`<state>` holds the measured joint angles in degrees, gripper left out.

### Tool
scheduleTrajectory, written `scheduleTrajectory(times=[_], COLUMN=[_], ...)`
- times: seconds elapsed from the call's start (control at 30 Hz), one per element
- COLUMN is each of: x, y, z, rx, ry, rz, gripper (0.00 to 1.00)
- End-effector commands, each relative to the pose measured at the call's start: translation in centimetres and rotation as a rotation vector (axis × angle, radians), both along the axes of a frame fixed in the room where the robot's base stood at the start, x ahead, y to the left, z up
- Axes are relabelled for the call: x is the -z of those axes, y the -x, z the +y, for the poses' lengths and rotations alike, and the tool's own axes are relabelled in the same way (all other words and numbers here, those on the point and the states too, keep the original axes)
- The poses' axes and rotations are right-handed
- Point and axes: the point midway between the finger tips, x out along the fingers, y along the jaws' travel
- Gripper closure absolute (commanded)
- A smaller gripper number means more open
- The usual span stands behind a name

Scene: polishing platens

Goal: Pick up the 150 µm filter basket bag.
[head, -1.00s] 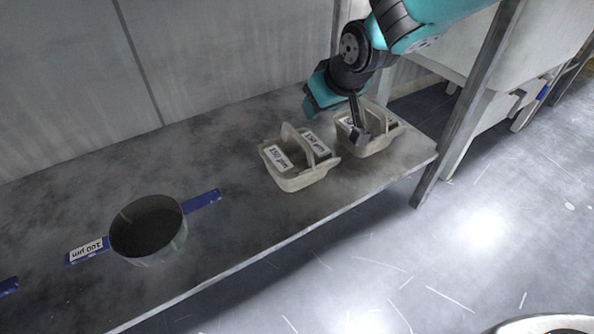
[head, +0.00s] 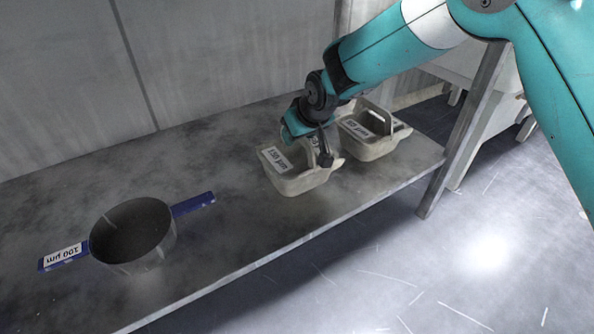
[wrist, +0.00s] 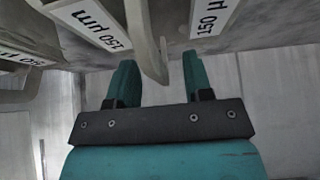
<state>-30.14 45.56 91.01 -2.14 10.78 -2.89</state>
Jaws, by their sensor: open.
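The 150 µm filter basket bag (head: 300,184) is a pale beige tub with an arched handle and white labels. It stands upright on the shelf. My gripper (head: 322,152) is over it in the head view and hides part of its handle. In the wrist view, my gripper (wrist: 156,70) is open, with a teal finger on each side of the handle (wrist: 146,42). The handle shows in the gap between them, closer to the left finger; I cannot tell whether they touch. Labels reading 150 µm (wrist: 97,27) flank the handle.
A second similar basket (head: 368,150) stands close behind to the right; its label seems to read 50 µm. A round metal sieve pan (head: 130,245) with blue tabs sits at the left. The grey shelf (head: 235,225) is bare between pan and baskets. Its front edge drops to the floor.

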Motion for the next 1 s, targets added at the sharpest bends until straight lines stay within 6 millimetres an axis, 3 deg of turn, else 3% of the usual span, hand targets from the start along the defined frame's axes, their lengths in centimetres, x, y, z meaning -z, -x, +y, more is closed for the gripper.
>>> scheduleTrajectory(times=[0.1, 0.33, 0.53, 1.0], x=[0.94, 0.84, 0.83, 0.0], y=[-0.42, -0.47, -0.46, -0.5], z=[0.3, 0.34, 0.33, 0.35], rx=[0.0, 0.0, 0.0, 0.0], ry=[0.0, 0.0, 0.0, -0.002], rz=[0.0, 0.0, 0.0, -0.002], gripper=[0.54, 0.54, 1.0, 1.0])
